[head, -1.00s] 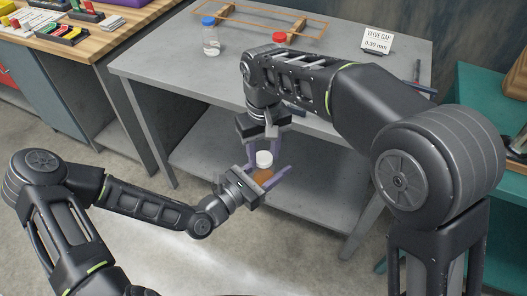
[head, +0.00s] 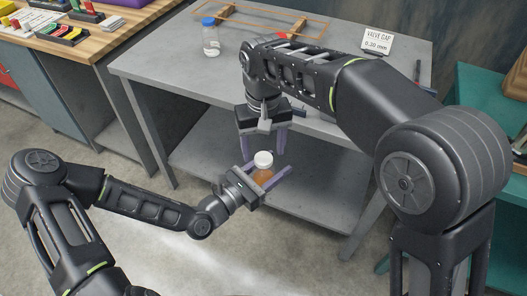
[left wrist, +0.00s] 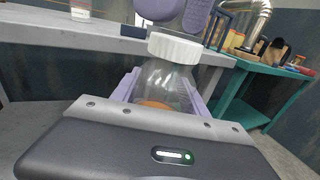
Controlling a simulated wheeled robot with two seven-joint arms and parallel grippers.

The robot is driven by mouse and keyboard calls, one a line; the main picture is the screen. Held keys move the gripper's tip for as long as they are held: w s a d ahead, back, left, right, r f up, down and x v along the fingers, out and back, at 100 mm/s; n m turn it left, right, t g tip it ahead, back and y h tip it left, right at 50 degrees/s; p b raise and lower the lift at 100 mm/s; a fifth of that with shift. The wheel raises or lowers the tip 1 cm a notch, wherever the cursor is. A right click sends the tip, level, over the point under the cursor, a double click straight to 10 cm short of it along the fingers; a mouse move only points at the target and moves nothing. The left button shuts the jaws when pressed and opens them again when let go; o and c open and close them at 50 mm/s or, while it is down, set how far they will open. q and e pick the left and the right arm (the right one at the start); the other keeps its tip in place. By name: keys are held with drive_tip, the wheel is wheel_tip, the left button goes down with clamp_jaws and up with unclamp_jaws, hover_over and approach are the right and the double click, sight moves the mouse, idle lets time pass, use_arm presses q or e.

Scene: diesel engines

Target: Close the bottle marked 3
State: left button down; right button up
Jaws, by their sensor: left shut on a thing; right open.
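A clear bottle (head: 262,176) with amber liquid is held upright between the purple fingers of my left gripper (head: 268,170), in front of the grey table. A white cap (head: 264,159) sits on its neck; it also shows in the left wrist view (left wrist: 174,47), level on the bottle (left wrist: 165,82). I cannot tell how tight the cap is. No number is readable on the bottle. My right gripper (head: 263,150) points down from above, its fingers apart. In the left wrist view its purple fingertips (left wrist: 180,12) are just above and behind the cap.
A bottle with a blue cap (head: 210,38) stands on the grey table (head: 165,66). An orange frame (head: 275,22) lies at the back, and a "valve gap 0.30 mm" card (head: 377,43) stands to its right. A lower shelf (head: 210,160) is empty where visible.

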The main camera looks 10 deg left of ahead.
drive_tip(key=shift+r, duration=1.25)
wheel_tip(320, 180, up, 4)
drive_tip(key=n, duration=0.5)
drive_tip(key=shift+f+n, duration=0.25)
drive_tip(key=shift+n, duration=0.15)
drive_tip(key=shift+f, duration=4.05)
